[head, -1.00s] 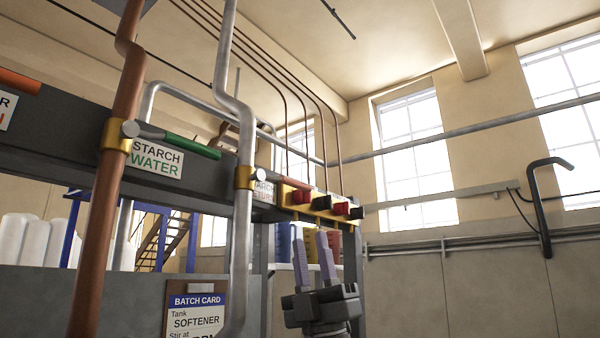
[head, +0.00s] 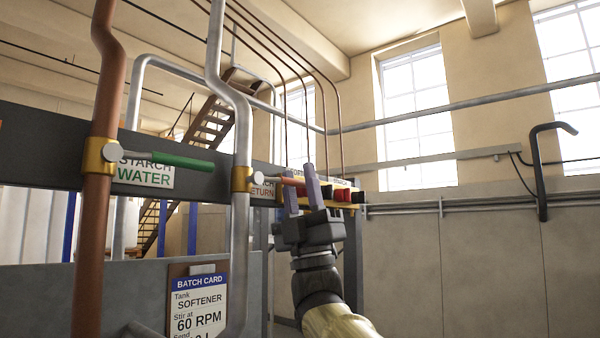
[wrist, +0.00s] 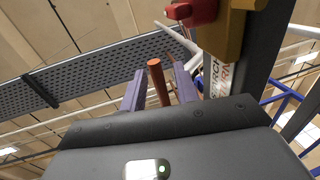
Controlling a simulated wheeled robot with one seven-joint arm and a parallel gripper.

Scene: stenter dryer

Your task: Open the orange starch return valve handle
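The orange starch return valve handle (head: 274,180) sticks out roughly level to the right from its round hub on a brass-collared grey pipe (head: 241,215) in the head view. Part of it is hidden behind my gripper's finger. In the wrist view the orange handle (wrist: 157,78) runs between the two purple-grey fingers, with a gap visible on each side. My gripper (head: 296,174) is open and reaches up at the handle; it also shows in the wrist view (wrist: 157,82). A partly hidden "RETURN" label (head: 262,191) sits behind the handle.
A green handle (head: 182,161) on a copper pipe (head: 96,215) is to the left, by a "STARCH WATER" label (head: 145,173). A yellow panel with red and black knobs (head: 340,195) lies just right of my gripper. A batch card (head: 199,305) hangs below.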

